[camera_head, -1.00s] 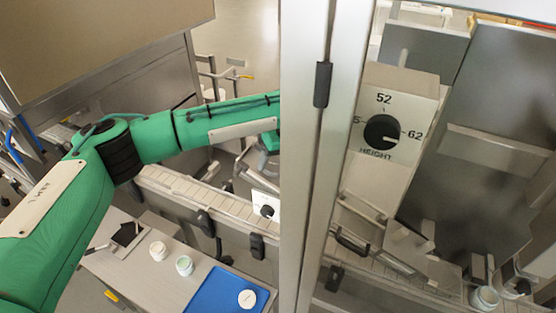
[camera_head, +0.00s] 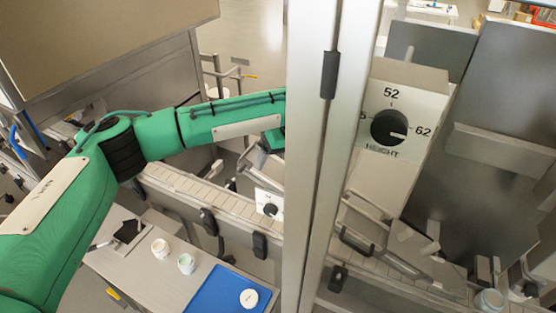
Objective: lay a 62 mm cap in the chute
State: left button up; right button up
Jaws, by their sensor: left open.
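A round white cap (camera_head: 249,298) lies flat on a blue tray (camera_head: 213,296) at the bottom of the head view; its size cannot be read. My left arm reaches right across the view, and its gripper (camera_head: 268,148) is mostly behind the upright metal post. What shows of it is open, well above and beyond the blue tray. A tilted grey metal piece (camera_head: 262,172) below it may be the chute, but the post cuts it off. A large height dial (camera_head: 389,127) has its pointer near 62. My right gripper is out of view.
The metal post (camera_head: 312,150) blocks the middle of the view. Two small jars, one white (camera_head: 160,248) and one pale green (camera_head: 186,263), stand left of the tray on the grey table (camera_head: 140,273). A conveyor (camera_head: 185,187) runs behind the table.

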pick_arm(q)
jog(key=b+v, duration=0.3)
jog(key=v, duration=0.8)
jog(key=shift+d+r, duration=0.15)
dwell(0.3)
